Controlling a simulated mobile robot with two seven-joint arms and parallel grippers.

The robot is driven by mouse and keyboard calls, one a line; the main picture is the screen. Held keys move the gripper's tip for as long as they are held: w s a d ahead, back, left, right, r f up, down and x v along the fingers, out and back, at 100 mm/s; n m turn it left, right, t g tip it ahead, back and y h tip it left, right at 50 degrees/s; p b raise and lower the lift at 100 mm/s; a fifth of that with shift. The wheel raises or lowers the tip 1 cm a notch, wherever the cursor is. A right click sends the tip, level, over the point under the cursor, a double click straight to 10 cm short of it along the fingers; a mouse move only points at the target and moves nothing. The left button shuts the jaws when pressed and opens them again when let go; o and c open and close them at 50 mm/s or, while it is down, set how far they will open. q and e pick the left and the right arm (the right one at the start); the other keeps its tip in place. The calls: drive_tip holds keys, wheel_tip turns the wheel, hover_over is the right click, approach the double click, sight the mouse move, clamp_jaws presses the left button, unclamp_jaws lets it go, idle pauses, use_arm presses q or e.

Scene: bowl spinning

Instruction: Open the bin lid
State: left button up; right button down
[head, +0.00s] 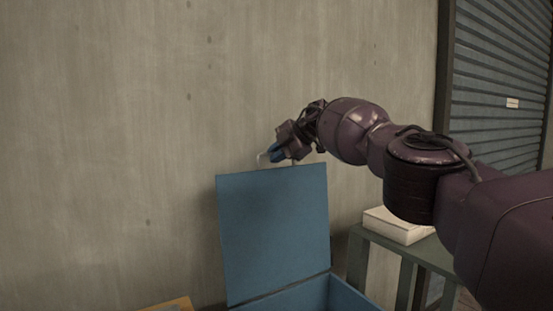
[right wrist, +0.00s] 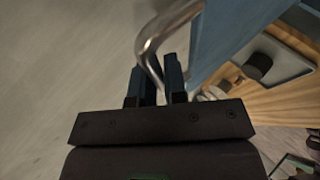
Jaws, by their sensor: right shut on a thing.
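The blue bin (head: 335,294) stands at the bottom of the head view, cut off by the lower edge. A shiny metal handle (right wrist: 168,33) shows in the right wrist view, beside the lid (right wrist: 225,30). My right gripper (head: 270,155) is at the top edge of the lid. In the right wrist view its two fingers (right wrist: 160,82) are shut on the handle. The inside of the bin is mostly hidden. My left gripper is not in view.
A bare wall (head: 120,120) is behind the lid. A green table (head: 400,247) with a white box (head: 398,225) on it stands right of the bin. A yellowish surface (head: 170,305) shows at the bottom left. A shutter (head: 500,75) is at the far right.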

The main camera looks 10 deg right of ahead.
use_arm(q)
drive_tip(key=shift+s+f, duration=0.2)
use_arm(e)
drive_tip(key=shift+a+f, duration=0.1)
drive_tip(key=shift+f, duration=0.1)
drive_tip(key=c, duration=1.2)
unclamp_jaws()
use_arm(q)
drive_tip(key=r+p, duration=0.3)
drive_tip(key=p, duration=0.1)
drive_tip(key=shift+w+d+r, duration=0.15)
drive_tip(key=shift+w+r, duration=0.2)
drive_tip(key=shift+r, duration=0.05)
use_arm(e)
drive_tip(key=v, duration=0.7)
drive_tip(key=shift+s+r, duration=0.15)
drive_tip(key=shift+r, duration=0.2)
drive_tip(key=shift+f, duration=0.1)
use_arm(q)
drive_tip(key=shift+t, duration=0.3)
use_arm(e)
drive_tip(key=shift+d, duration=0.25)
